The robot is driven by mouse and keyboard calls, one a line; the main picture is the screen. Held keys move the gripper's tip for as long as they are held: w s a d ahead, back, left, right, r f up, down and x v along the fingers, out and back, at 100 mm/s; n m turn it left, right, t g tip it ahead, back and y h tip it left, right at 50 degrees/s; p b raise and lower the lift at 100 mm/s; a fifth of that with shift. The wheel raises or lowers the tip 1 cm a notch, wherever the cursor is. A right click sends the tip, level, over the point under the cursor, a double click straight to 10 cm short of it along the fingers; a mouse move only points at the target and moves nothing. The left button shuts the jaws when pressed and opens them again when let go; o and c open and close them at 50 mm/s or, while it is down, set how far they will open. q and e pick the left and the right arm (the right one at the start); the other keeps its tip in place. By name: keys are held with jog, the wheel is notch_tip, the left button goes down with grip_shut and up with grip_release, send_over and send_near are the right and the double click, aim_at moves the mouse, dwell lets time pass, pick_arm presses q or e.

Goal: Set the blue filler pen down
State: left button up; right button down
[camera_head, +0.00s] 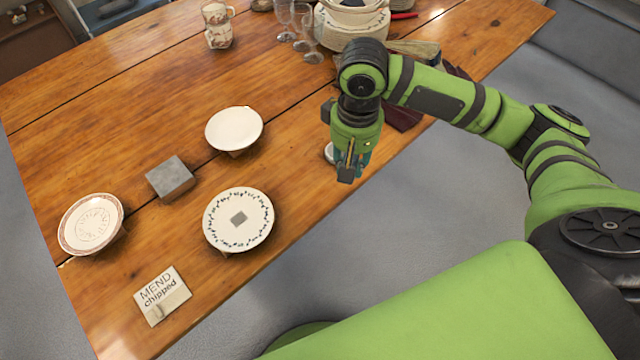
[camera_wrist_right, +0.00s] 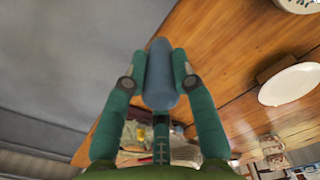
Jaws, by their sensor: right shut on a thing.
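My right gripper (camera_head: 348,172) hangs low at the table's near right edge in the head view, pointing down. In the right wrist view the two green fingers of my right gripper (camera_wrist_right: 160,70) are shut on the blue filler pen (camera_wrist_right: 160,78), one on each side of its thick, rounded barrel. In the head view the pen is hidden by my gripper. I cannot tell whether the pen touches the table (camera_head: 290,165). My left gripper is not in view.
A white plate (camera_head: 234,129), a patterned plate (camera_head: 238,220), a rimmed plate (camera_head: 91,224), a grey block (camera_head: 170,179) and a "MEND chipped" card (camera_head: 162,295) stand to the left.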

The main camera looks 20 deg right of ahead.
jog(key=shift+w+a+f+p, duration=0.25)
jog(key=shift+w+a+f, duration=1.1)
jog(key=shift+f, duration=0.45)
jog(key=shift+w+a+f+p, duration=0.2)
jog(key=shift+w+a+f, duration=0.85)
jog(key=shift+w+f, duration=0.7)
jog(key=shift+w+a+f+p, duration=0.25)
jog(key=shift+w+a+f, duration=1)
jog(key=shift+f, duration=0.65)
jog(key=shift+f, duration=0.1)
jog(key=c, duration=1)
grip_release()
notch_tip(320, 180, up, 12)
jog(key=shift+r+b, duration=0.15)
jog(key=shift+b, duration=0.45)
